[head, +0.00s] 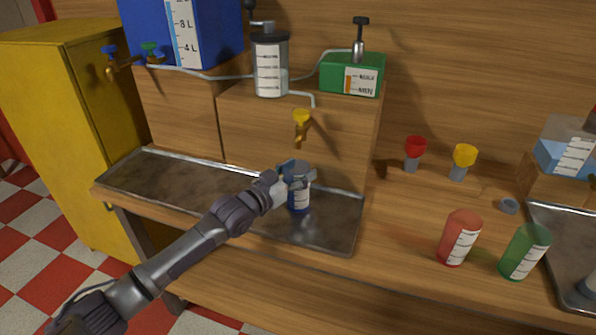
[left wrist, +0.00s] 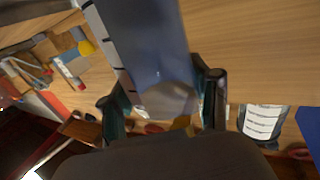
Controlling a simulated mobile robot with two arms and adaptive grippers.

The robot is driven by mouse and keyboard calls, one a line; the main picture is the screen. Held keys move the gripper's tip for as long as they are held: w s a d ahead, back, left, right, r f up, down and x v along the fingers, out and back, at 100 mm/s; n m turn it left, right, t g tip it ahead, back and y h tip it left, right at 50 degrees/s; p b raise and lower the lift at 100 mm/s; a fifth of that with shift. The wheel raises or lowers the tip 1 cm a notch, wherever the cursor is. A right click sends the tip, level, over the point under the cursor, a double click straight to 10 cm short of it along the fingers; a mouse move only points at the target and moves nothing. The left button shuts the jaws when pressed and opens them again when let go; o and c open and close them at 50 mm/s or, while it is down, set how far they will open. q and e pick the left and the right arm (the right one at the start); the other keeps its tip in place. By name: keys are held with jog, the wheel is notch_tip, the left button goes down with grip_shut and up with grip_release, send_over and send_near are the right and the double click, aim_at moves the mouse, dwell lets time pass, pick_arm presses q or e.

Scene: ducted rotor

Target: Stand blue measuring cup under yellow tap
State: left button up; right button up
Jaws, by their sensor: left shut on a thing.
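The blue measuring cup (head: 299,198), with a white scale label, is upright at the metal drip tray (head: 335,228), below and close to the yellow tap (head: 301,125) on the wooden block. I cannot tell whether its base touches the tray. My left gripper (head: 295,172) is shut on the cup near its top and hides part of its rim. In the left wrist view the blue cup (left wrist: 160,45) fills the space between the two fingers. My right gripper is not in view.
A red cup (head: 459,238) and a green cup (head: 525,251) stand on the counter at right. Red (head: 415,146) and yellow (head: 464,157) funnel-like pieces stand behind them. A yellow cabinet (head: 60,120) is at left. The tray's left part is clear.

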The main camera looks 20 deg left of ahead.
pick_arm(q)
jog(key=shift+f, duration=0.15)
jog(key=o, duration=1.2)
jog(key=shift+r, duration=0.3)
jog(key=v, duration=1.2)
jog(key=shift+s+f, duration=0.1)
jog(key=shift+f, duration=0.05)
